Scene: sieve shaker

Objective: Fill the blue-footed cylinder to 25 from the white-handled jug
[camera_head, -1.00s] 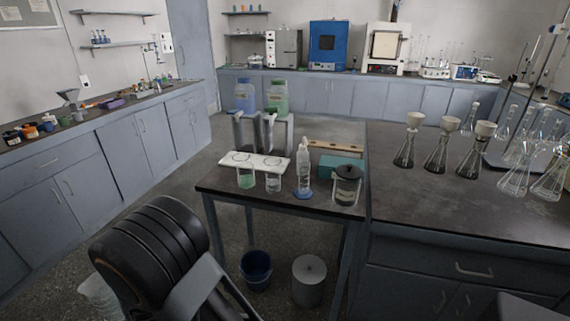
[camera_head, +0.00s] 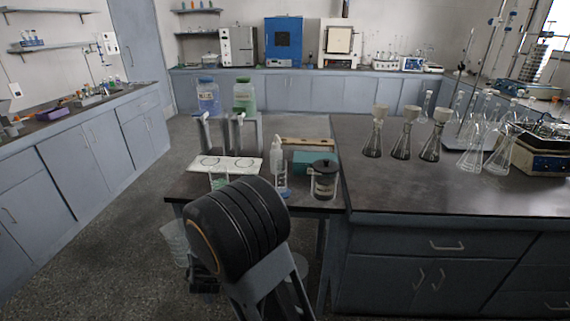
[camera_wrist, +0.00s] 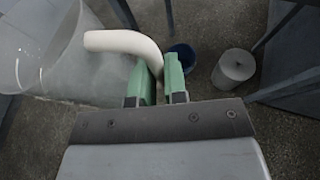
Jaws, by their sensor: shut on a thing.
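The white-handled jug (camera_wrist: 55,55) is translucent and fills the upper left of the wrist view. My gripper (camera_wrist: 160,72) has green fingers shut on its white handle (camera_wrist: 125,42). In the head view, the jug (camera_head: 173,242) hangs above the floor, left of my arm and lower than the small table; my arm hides the gripper. The liquid level in the jug is unclear. The blue-footed cylinder (camera_head: 281,180) stands upright near the small table's front edge, apart from my gripper. Its graduations and level are too small to read. A white bottle-like shape overlaps its top.
A black-lidded jar (camera_head: 325,182) stands right of the cylinder. A beaker (camera_head: 218,179) stands by a white board (camera_head: 243,165). Flasks with funnels (camera_head: 401,142) stand on the right bench (camera_head: 450,190). Below, the wrist view shows a blue bucket (camera_wrist: 182,55) and a lidded grey bin (camera_wrist: 233,68).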

